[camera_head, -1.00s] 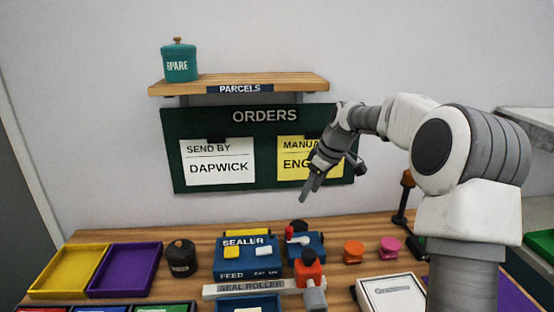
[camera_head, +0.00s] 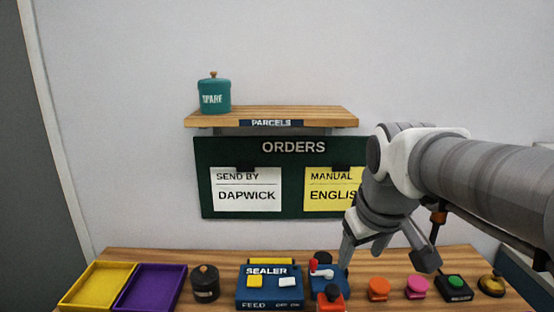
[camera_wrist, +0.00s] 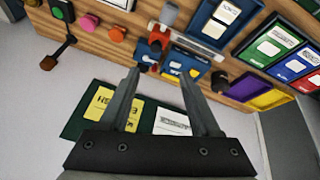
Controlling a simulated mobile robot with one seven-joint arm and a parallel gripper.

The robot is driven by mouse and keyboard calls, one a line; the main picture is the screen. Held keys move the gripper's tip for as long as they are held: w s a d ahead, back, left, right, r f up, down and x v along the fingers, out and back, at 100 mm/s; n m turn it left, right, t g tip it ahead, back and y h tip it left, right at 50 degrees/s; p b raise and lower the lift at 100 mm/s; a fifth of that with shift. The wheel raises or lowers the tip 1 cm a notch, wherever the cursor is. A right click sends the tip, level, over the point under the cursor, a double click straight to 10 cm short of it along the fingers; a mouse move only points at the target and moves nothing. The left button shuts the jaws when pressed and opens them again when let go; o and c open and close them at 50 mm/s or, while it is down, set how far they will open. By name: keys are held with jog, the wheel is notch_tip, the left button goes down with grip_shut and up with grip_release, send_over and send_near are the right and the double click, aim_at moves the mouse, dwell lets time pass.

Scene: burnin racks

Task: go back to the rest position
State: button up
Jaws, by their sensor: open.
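My gripper (camera_head: 388,256) hangs from my arm at the right of the head view, pointing down in front of the wall, above the bench's right half. Its two grey fingers are spread and nothing is between them. In the wrist view the open fingers (camera_wrist: 160,100) reach toward the bench, which appears upside down, with the orders board behind them. The fingers look clear of the bench objects, though the exact gap is hard to judge.
The bench (camera_head: 222,262) holds a yellow tray (camera_head: 95,284), a purple tray (camera_head: 150,286), a black jar (camera_head: 205,283), the blue sealer (camera_head: 268,288), and orange and pink knobs. Above are the orders board (camera_head: 293,203) and a wooden shelf (camera_head: 340,115) with a teal jar (camera_head: 214,96).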

jog(key=s+f+m, duration=0.3)
jog(key=s+f, duration=0.1)
jog(key=s, duration=0.7)
jog(key=shift+s+a+f+t, duration=0.15)
jog(key=shift+s+a+t, duration=0.1)
jog(key=shift+t, duration=0.05)
